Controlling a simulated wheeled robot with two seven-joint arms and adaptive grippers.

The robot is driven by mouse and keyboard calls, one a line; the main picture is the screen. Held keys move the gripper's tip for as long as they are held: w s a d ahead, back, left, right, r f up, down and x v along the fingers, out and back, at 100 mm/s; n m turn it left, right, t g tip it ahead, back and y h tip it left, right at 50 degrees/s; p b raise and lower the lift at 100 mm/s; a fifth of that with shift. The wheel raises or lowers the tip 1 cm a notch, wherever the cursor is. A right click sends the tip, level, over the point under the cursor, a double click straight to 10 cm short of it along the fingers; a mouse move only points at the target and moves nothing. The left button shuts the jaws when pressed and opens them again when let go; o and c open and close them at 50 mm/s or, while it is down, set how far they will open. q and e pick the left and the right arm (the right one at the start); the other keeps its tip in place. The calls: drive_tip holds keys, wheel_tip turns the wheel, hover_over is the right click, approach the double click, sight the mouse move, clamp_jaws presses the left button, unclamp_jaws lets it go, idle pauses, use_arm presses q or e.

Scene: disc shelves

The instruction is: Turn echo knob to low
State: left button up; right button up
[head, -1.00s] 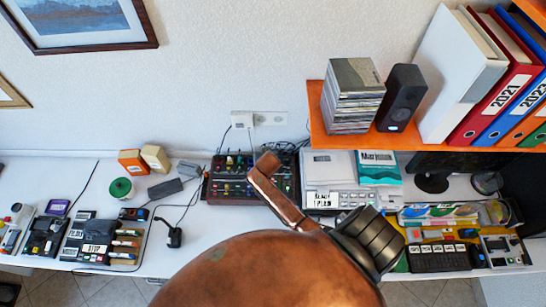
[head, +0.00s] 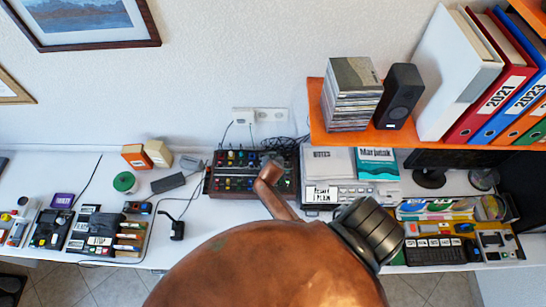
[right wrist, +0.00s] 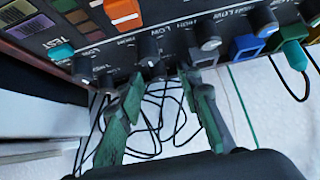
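A dark control box (head: 228,172) with several coloured knobs stands against the wall in the head view. My copper right arm reaches over its right part and hides some of it; the right gripper is out of sight there. In the right wrist view the box's panel (right wrist: 125,50) fills the top, with grey, teal and blue knobs and "low" and "high" labels. I cannot read which knob is echo. My right gripper (right wrist: 163,78) has its two green fingers apart, tips at the panel's edge near a grey knob (right wrist: 151,69). Whether they touch it is unclear. My left gripper is not in view.
Cables (right wrist: 165,110) lie on the white table beyond the box edge. In the head view, grey equipment (head: 335,190) stands right of the box, under an orange shelf (head: 318,120). A black power adapter (head: 173,228) and a dark block (head: 168,183) lie to the left.

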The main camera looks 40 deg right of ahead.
drive_tip(key=shift+w+d+f, duration=0.1)
drive_tip(key=shift+f, duration=0.1)
drive_tip(key=shift+c, duration=0.5)
clamp_jaws()
